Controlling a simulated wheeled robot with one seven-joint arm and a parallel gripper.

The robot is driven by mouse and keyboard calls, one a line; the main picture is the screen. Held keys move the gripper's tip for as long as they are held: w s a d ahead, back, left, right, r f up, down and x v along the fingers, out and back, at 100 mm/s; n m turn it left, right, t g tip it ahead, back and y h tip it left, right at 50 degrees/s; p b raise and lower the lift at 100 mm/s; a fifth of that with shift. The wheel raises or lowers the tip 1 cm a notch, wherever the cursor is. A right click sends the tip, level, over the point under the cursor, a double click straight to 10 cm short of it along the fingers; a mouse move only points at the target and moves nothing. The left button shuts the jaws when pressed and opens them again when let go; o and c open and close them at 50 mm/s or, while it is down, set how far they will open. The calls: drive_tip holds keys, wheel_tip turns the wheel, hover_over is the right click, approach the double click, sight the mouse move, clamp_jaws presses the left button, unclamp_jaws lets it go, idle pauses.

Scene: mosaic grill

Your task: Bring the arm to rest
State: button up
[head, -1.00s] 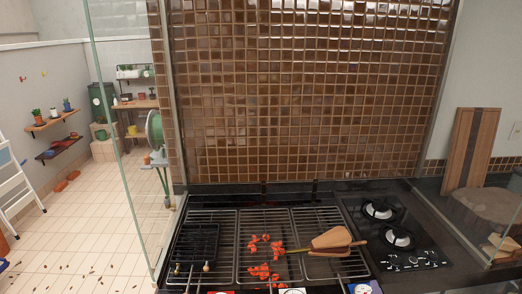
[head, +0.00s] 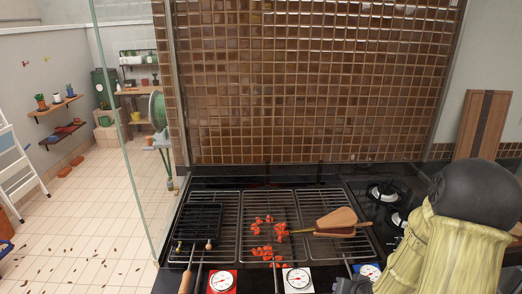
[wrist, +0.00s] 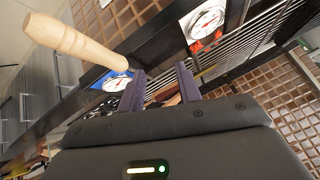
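My arm (head: 445,235) shows at the right of the head view, with a pale yellow link and a black rounded joint in front of the burners. My gripper (wrist: 162,88) shows in the wrist view with its two dark purple fingers apart and nothing visible between them. A pale wooden handle (wrist: 78,42) lies to the left of the fingers in that view, close to them; I cannot tell whether they touch. In the head view the fingers are not clearly visible.
Grill racks (head: 222,243) hold red-orange pieces (head: 265,252) and a wooden bellows-like tool (head: 336,220). A black grill basket (head: 198,225) lies at left. Dials (head: 298,279) line the front. A glass panel (head: 130,130) stands left; a striped board (head: 483,122) leans right.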

drive_tip(key=s+a+r+n+g+h+b, duration=0.1)
drive_tip(key=s+a+r+n+g+b, duration=0.2)
drive_tip(key=s+a, duration=0.5)
wheel_tip(320, 180, up, 2)
drive_tip(key=shift+s+r+n+g+b, duration=0.1)
drive_tip(key=shift+s+n+g+b, duration=0.3)
drive_tip(key=shift+s+g, duration=0.8)
drive_tip(key=shift+s+d, duration=0.1)
drive_tip(key=shift+d, duration=0.1)
drive_tip(key=shift+s+a, duration=0.1)
drive_tip(key=shift+a, duration=0.05)
